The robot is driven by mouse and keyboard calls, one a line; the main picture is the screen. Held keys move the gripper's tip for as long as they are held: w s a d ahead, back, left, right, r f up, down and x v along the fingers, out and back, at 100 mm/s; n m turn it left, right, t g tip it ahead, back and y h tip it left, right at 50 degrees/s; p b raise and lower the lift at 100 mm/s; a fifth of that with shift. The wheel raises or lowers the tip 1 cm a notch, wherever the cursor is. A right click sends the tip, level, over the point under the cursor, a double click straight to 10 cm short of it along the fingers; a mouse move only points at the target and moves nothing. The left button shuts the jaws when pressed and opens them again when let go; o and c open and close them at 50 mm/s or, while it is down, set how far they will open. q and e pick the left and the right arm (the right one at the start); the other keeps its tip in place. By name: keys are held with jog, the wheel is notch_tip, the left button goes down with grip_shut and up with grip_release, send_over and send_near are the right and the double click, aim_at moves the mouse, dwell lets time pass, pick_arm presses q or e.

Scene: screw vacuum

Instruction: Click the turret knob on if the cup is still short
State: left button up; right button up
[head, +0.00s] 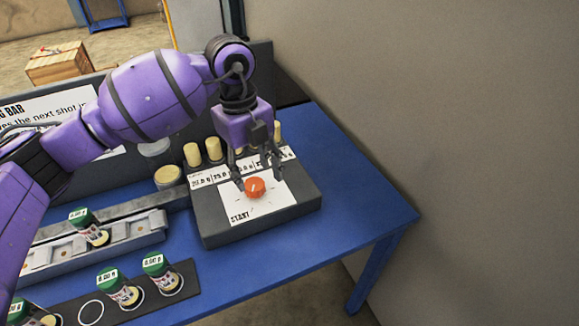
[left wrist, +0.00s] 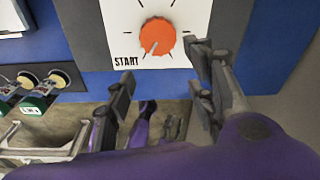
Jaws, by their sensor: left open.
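The orange turret knob (head: 256,187) sits on a white dial plate (head: 268,207) marked START, on a dark grey box. In the left wrist view the knob (left wrist: 157,36) has a pale pointer line toward its lower edge, near the START side. My left gripper (head: 256,171) is open and empty, its fingers spread around the knob's position in the head view; contact cannot be told. A green-topped cup (head: 90,228) stands tilted in the picture on a grey rail at left, with a small white readout too small to read surely. My right gripper is not seen.
Similar green-topped cups (head: 159,272) stand on a dark rack with an empty ring (head: 91,312). Several cream cylinders (head: 192,154) stand behind the knob box. The blue table (head: 350,215) is bare to the right, beside a grey wall (head: 470,120).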

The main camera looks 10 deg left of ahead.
aim_at(252, 185)
pick_arm(q)
jog(key=shift+w+a+r+n+t+y, duration=0.15)
jog(key=shift+w+a+r+y, duration=0.1)
jog(key=shift+w+a+r, duration=0.25)
jog(key=shift+w+a+r+n+t+y, duration=0.15)
jog(key=shift+w+a+r+y, duration=0.1)
jog(key=shift+w+r, duration=0.25)
notch_tip(252, 185, down, 6)
jog(key=shift+s+a+f, duration=0.1)
jog(key=shift+s, duration=0.05)
jog(key=shift+f, duration=0.7)
jog(key=c, duration=1.1)
